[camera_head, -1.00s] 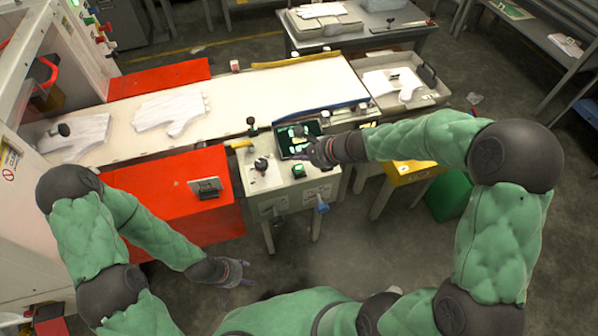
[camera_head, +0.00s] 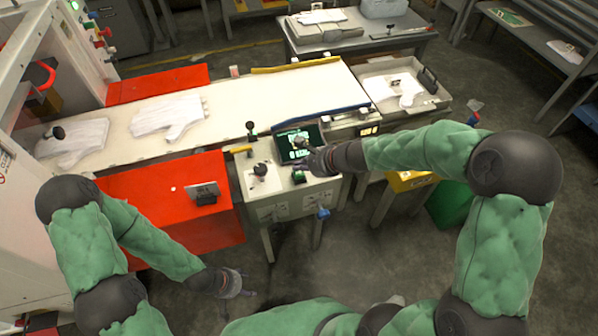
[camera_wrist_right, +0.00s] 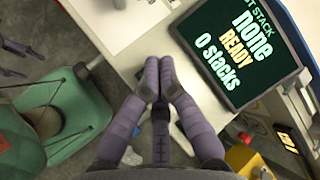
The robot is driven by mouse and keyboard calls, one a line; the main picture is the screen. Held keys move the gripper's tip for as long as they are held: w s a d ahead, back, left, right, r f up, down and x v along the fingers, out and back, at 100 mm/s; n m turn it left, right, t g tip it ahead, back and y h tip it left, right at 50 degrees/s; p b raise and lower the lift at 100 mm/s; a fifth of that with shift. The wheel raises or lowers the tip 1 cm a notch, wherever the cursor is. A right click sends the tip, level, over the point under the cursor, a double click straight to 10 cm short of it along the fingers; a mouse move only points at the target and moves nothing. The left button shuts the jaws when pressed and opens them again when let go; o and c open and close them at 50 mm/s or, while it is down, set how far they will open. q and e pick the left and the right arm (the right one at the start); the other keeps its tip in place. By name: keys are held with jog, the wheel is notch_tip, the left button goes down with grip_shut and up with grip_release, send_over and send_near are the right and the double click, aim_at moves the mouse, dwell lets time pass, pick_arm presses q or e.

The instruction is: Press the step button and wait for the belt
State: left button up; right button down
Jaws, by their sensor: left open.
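The control console (camera_head: 265,190) stands in front of the belt (camera_head: 240,108). A green button (camera_head: 298,176) sits on its top, beside a dark joystick-like knob (camera_head: 260,170). My right gripper (camera_head: 312,162) hovers over the console's right part, just above and right of the green button; I cannot tell whether it touches anything. In the right wrist view its fingertips (camera_wrist_right: 158,76) are together with nothing visible between them, and the button is not visible there. The screen (camera_wrist_right: 240,50) reads "none", "READY", "0 stacks". My left gripper (camera_head: 240,284) is open and empty, low in front of the console.
White gloves (camera_head: 168,116) lie on the belt, with another (camera_head: 80,140) farther left. A grey tray (camera_head: 428,98) with a glove stands at the belt's right end. Red housings (camera_head: 160,195) flank the belt. A yellow bin (camera_head: 405,180) stands right of the console.

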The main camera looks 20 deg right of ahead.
dwell(0.8)
jog(key=shift+f+b, duration=0.45)
jog(key=shift+b, duration=0.05)
